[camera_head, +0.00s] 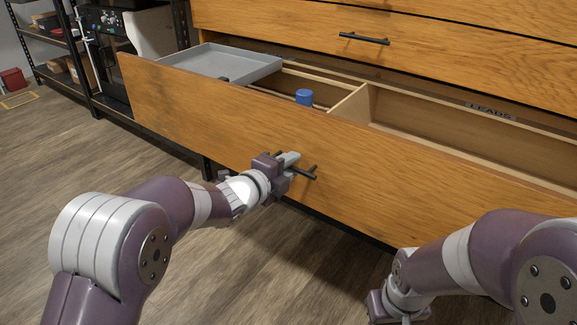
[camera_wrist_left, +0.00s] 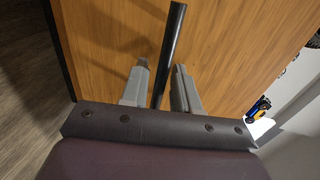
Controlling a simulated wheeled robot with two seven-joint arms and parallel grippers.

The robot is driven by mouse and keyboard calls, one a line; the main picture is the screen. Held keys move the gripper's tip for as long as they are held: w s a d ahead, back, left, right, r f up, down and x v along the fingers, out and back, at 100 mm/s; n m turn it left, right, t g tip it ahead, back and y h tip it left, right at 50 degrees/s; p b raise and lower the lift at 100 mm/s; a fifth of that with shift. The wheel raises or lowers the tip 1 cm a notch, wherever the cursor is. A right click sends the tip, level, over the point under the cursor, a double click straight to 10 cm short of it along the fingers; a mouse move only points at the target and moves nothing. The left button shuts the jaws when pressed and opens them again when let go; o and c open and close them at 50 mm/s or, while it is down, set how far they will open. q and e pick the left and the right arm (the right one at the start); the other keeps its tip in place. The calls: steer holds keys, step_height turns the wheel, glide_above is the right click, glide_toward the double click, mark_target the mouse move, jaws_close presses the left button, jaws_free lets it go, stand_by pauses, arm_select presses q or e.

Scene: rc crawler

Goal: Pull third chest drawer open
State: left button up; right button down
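The wooden chest (camera_head: 463,55) has a drawer (camera_head: 200,110) standing well out, its inside visible from above. The drawer's black bar handle (camera_head: 305,173) is on its front and also shows in the left wrist view (camera_wrist_left: 174,38). My left gripper (camera_head: 292,162) is at the handle's left part. In the left wrist view its two fingers (camera_wrist_left: 160,82) stand on either side of the bar, with narrow gaps showing, so it looks open around the handle. My right gripper (camera_head: 398,308) is low at the bottom edge, away from the handle; its fingers are not clear.
Inside the drawer are a grey tray (camera_head: 228,62), a blue object (camera_head: 304,97) and wooden dividers (camera_head: 352,103). A closed drawer with its own handle (camera_head: 364,39) is above. A black shelf rack (camera_head: 82,60) stands at left. The wood floor (camera_head: 270,265) in front is clear.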

arm_select(q)
steer(key=shift+s+a+r, duration=0.15)
steer(key=shift+s, duration=0.05)
steer(key=p+v, duration=0.5)
steer(key=v, duration=0.7)
